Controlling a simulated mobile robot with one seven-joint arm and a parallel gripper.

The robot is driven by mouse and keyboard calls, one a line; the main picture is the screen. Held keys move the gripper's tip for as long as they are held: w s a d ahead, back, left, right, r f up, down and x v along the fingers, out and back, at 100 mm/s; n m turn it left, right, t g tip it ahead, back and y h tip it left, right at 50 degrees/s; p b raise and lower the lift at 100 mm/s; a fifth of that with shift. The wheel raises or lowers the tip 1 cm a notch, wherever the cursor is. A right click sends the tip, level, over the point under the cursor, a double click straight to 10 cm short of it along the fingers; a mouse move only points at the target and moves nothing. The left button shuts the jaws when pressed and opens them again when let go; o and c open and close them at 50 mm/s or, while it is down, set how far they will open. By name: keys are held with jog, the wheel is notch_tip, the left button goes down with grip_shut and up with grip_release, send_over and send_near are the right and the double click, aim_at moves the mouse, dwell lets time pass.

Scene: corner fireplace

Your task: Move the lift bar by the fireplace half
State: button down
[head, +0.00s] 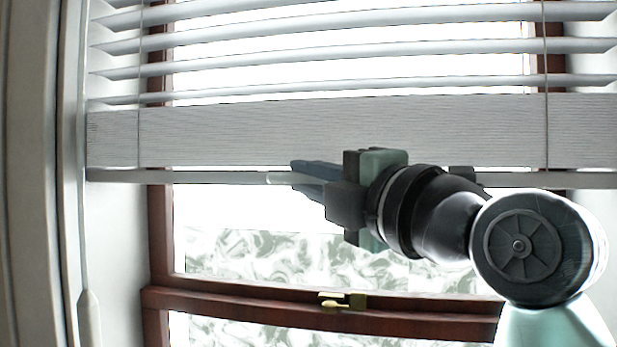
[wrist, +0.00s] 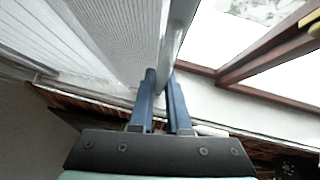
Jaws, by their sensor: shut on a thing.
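The lift bar (head: 215,177) is a thin, pale horizontal bar just under the wide grey bottom rail (head: 240,135) of a window blind. In the head view my gripper (head: 308,172) reaches it from the right, with its dark blue fingers at the bar. My gripper and wrist hide part of the bar's middle. In the wrist view the bar (wrist: 178,35) runs down between the two blue fingers of my gripper (wrist: 162,80). My gripper is shut on the bar. The bar looks about level.
White blind slats (head: 330,45) hang above the rail, with thin cords through them. Behind is a window with a red-brown frame (head: 225,296) and a brass latch (head: 343,300). A pale upright trim (head: 35,180) stands at the left. The space below the bar, before the glass, is clear.

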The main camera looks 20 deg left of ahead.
notch_tip(320, 180, down, 48)
jog(key=b, duration=4.1)
jog(key=shift+r+b, duration=0.25)
jog(key=shift+b, duration=0.1)
jog(key=c, duration=0.9)
grip_release()
jog(key=v, duration=1.3)
jog(key=shift+w, duration=0.1)
